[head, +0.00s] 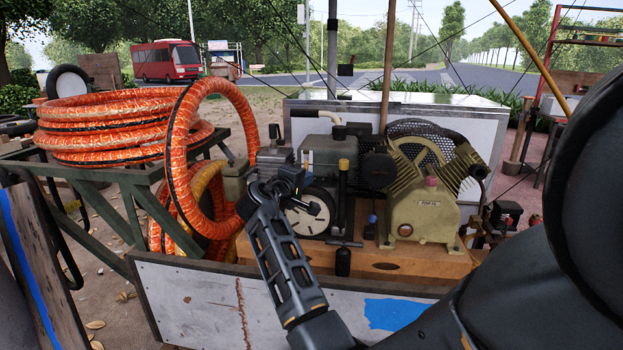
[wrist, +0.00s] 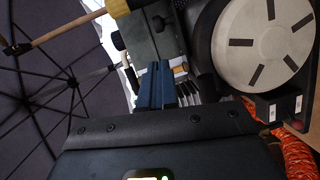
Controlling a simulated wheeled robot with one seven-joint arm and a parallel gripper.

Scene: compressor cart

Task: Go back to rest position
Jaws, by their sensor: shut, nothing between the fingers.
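My gripper (head: 292,180) is in the middle of the head view, at the end of my dark arm, which reaches up from the lower right. It is in front of the compressor cart's engine (head: 328,160) and its pale round flywheel (head: 308,212). In the wrist view, the fingers (wrist: 160,84) are together, with nothing visible between them. The flywheel (wrist: 262,42) is large at the upper right there. Whether the gripper touches the engine cannot be told.
An olive compressor pump (head: 425,205) stands right of the engine on a wooden base (head: 400,264). Orange hoses (head: 110,125) lie coiled on a rack at left, one loop hanging close to my gripper. A worn white panel (head: 205,305) edges the cart's front.

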